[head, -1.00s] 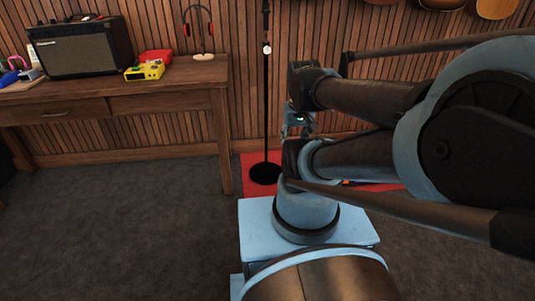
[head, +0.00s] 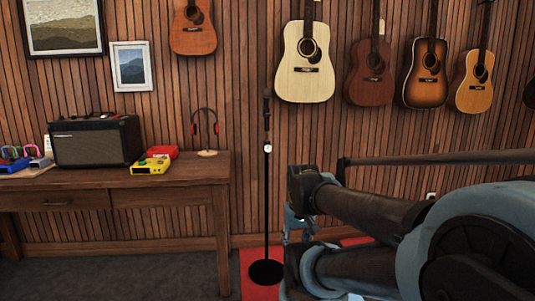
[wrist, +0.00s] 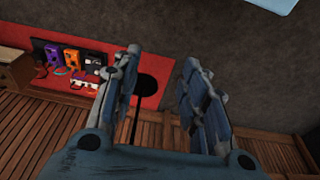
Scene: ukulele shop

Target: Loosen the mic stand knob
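The mic stand (head: 267,200) is a thin black upright pole on a round black base, just left of my arm in the head view. A small pale knob (head: 267,148) sits on the upper part of its pole. In the wrist view, the round base (wrist: 146,87) shows between my fingers and part of the dark pole runs below it; the knob cannot be made out there. My gripper (wrist: 162,60) is open, with two blue-grey fingers apart and nothing held. In the head view it is largely hidden by my arm, to the right of and below the knob.
A wooden table (head: 190,172) stands at left with an amplifier (head: 95,142), a yellow device (head: 150,166) and a headphone stand (head: 207,153). Several guitars (head: 305,62) hang on the slatted wall. A red mat (wrist: 25,67) holds several pedals (wrist: 54,53).

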